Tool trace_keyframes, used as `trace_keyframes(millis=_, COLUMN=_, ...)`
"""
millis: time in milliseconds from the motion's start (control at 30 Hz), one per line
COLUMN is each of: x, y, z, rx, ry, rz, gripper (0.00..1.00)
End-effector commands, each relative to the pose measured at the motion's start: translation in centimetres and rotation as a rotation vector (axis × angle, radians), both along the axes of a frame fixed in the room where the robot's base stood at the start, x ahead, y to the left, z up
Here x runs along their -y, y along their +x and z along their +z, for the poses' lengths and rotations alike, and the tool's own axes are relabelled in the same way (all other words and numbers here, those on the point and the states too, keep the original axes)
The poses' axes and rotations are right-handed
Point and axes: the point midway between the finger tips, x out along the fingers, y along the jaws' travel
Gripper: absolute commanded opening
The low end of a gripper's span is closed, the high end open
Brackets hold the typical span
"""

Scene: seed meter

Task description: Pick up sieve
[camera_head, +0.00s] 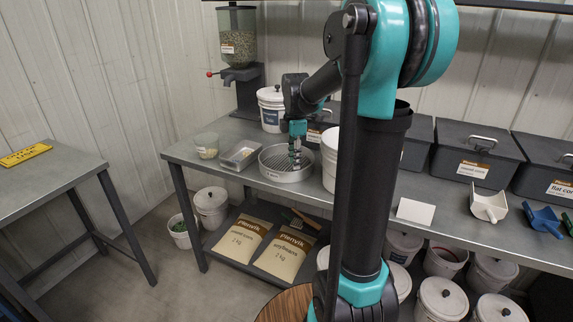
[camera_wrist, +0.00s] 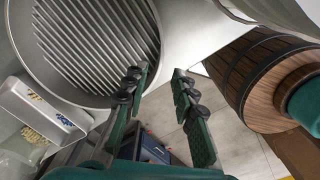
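The sieve (camera_head: 274,173) is a round, shallow metal pan with a slotted bottom, sitting on the metal table near its front edge. In the wrist view the sieve (camera_wrist: 88,45) fills the upper left, with its ridged bottom showing. My gripper (camera_head: 295,158) points down at the right part of the sieve. In the wrist view the two fingers of my gripper (camera_wrist: 158,72) are apart with nothing clasped. The left finger overlaps the sieve's inside and the right finger lies outside its rim. I cannot tell whether either finger touches the rim.
A seed dispenser (camera_head: 238,50) stands at the back. A wooden barrel (camera_wrist: 235,70) is below.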

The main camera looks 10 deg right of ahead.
Motion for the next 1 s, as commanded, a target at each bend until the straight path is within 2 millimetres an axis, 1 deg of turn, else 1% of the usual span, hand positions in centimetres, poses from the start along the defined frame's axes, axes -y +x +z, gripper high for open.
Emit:
trace_keyframes(millis=167, x=0.1, y=0.2, z=-1.3, rx=0.0, ry=0.0, rz=-0.001, gripper=0.27)
trace_keyframes(millis=300, x=0.2, y=0.5, z=-3.4, rx=0.0, ry=0.0, rz=-0.001, gripper=0.27)
trace_keyframes(millis=433, x=0.2, y=0.5, z=-4.8, rx=0.0, ry=0.0, rz=-0.001, gripper=0.27)
trace_keyframes(millis=567, x=0.2, y=0.4, z=-5.4, rx=0.0, ry=0.0, rz=0.0, gripper=0.27)
trace_keyframes(millis=767, x=0.2, y=0.4, z=-5.4, rx=0.0, ry=0.0, rz=0.0, gripper=0.27)
trace_keyframes(millis=900, x=0.2, y=0.4, z=-5.4, rx=0.0, ry=0.0, rz=0.0, gripper=0.09)
trace_keyframes(millis=967, x=0.2, y=0.4, z=-5.4, rx=0.0, ry=0.0, rz=0.0, gripper=0.02)
trace_keyframes(millis=1000, x=0.2, y=0.5, z=-5.4, rx=0.0, ry=0.0, rz=0.0, gripper=0.0)
